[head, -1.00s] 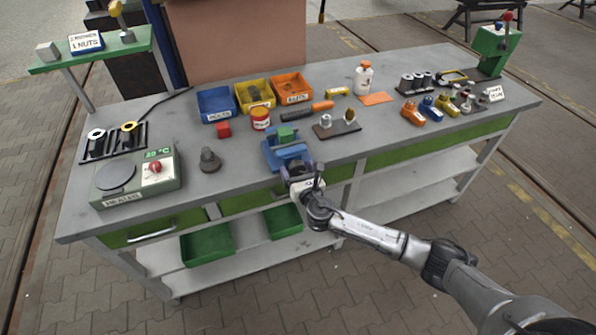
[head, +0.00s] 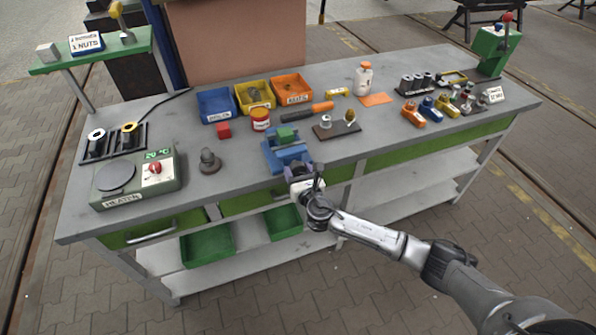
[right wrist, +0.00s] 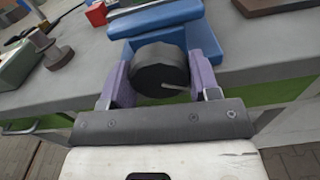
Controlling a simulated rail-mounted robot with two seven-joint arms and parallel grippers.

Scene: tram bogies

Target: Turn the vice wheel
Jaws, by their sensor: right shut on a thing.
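The blue vice (head: 283,152) stands at the front edge of the workbench, with a green piece (head: 287,134) at its top. The dark round vice wheel (right wrist: 159,72) is on the vice's front side in the right wrist view. My right gripper (head: 297,171) is at the front of the vice. In the right wrist view its two purple fingers (right wrist: 162,84) lie on either side of the wheel, shut on it. In the head view the wheel is mostly hidden by the gripper. My left gripper is in neither view.
Blue (head: 216,104), yellow (head: 254,95) and orange (head: 292,89) bins stand behind.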

